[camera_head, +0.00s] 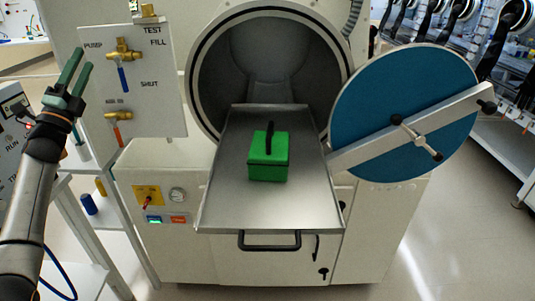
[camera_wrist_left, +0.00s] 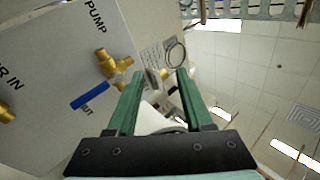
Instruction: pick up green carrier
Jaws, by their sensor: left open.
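The green carrier (camera_head: 268,162) is a green box with a dark band and a black upright handle on top. It sits upright on the metal tray (camera_head: 225,195), which extends out of the round chamber opening. My left gripper (camera_head: 76,70) is open and empty at the far left in the head view, in front of the valve panel's left side and well away from the carrier. Its two green fingers (camera_wrist_left: 156,88) stand apart in the left wrist view with nothing gripped between them. My right gripper is not in view.
The blue round door (camera_head: 370,120) hangs open right of the tray. The valve panel (camera_head: 150,100) with brass valves and a blue lever (camera_wrist_left: 90,95) stands on the left. A black handle (camera_head: 270,247) is below the tray's front edge. The space above the tray is clear.

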